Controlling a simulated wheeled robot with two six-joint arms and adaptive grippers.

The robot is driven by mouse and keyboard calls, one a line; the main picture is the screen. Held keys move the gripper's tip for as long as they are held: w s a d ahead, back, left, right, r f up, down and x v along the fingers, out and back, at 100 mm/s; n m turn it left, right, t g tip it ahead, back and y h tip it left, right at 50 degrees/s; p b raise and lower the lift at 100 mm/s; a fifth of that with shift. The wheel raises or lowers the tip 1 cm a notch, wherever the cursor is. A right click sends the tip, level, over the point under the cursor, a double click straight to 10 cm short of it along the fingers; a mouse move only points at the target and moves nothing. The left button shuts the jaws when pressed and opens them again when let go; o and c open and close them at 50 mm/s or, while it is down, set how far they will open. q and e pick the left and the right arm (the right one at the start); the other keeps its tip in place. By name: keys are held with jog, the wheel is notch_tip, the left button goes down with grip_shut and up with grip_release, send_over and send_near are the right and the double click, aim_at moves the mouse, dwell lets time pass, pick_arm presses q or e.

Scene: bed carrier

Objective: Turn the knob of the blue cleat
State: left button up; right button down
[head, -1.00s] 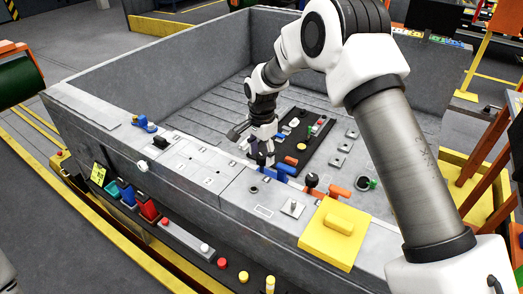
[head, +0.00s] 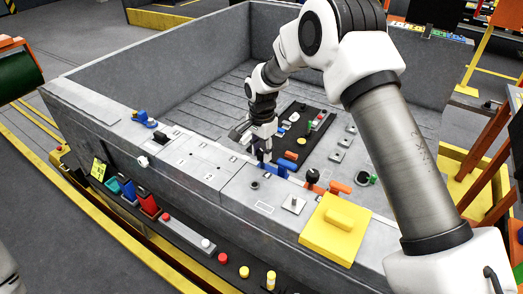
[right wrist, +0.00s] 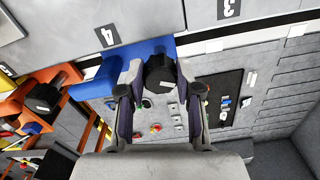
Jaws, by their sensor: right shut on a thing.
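The blue cleat (head: 277,170) sits on the near wall's top ledge, at the ledge's inner edge in the head view. In the right wrist view the blue cleat (right wrist: 98,84) extends left from behind the fingers. Its black knob (right wrist: 160,75) stands between the fingertips. My right gripper (head: 264,155) reaches down onto the knob from above. In the right wrist view the right gripper (right wrist: 160,80) is shut on the knob, one finger on each side. In the head view the fingers mostly hide the knob. My left gripper is not in view.
An orange cleat (head: 340,187) with a black knob (head: 312,177) is close on the right. A yellow block (head: 335,232) sits further right on the ledge. Another blue cleat (head: 144,119) is at far left. A dark panel (head: 292,143) with coloured parts lies behind the gripper.

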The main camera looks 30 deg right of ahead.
jog(key=n, duration=0.2)
jog(key=n+p, duration=0.1)
jog(key=n, duration=0.2)
jog(key=shift+s+f, duration=0.2)
jog(key=n, duration=0.5)
jog(key=shift+d+n, duration=0.15)
jog(key=shift+n, duration=0.25)
jog(key=n, duration=0.5)
jog(key=shift+p, duration=0.35)
jog(key=n, duration=0.5)
jog(key=shift+d+f+n, duration=0.1)
jog(key=shift+n, duration=0.2)
jog(key=c, duration=0.8)
grip_release()
jog(key=shift+w, duration=0.2)
